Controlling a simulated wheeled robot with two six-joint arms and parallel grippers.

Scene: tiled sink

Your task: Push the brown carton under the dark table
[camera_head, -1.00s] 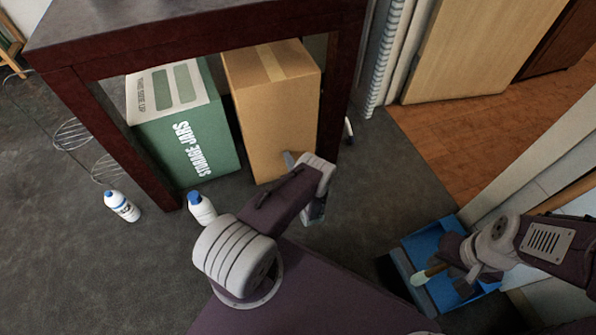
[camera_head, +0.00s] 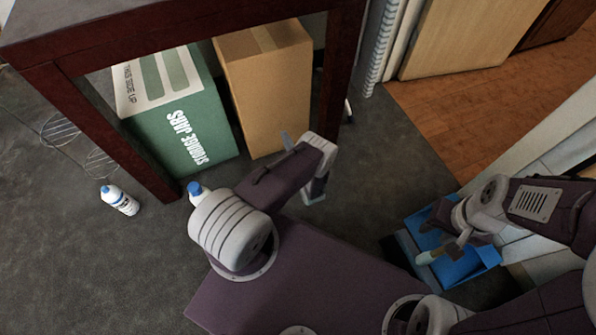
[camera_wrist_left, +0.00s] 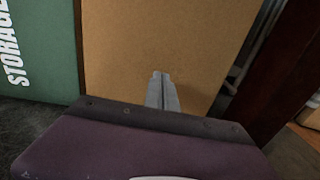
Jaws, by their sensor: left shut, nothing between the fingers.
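The brown carton (camera_head: 270,98) stands upright beneath the dark table (camera_head: 170,37), right of a green storage-jars box (camera_head: 187,125). Its upper part shows between the tabletop edge and the legs, and the tabletop hides its back. My left gripper (camera_head: 287,139) is shut and empty, its tips at the carton's lower front face and seemingly against it. In the left wrist view the shut fingers (camera_wrist_left: 161,82) point straight at the carton face (camera_wrist_left: 140,45). My right gripper (camera_head: 447,251) is low on the right over a blue container, by a pale-tipped object; its jaws are unclear.
Two white bottles, one left (camera_head: 119,200) and one half hidden behind my left arm (camera_head: 196,192), stand near the left front table leg (camera_head: 120,140). The right leg (camera_head: 337,90) is close to the carton. The blue container (camera_head: 465,264) sits right.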

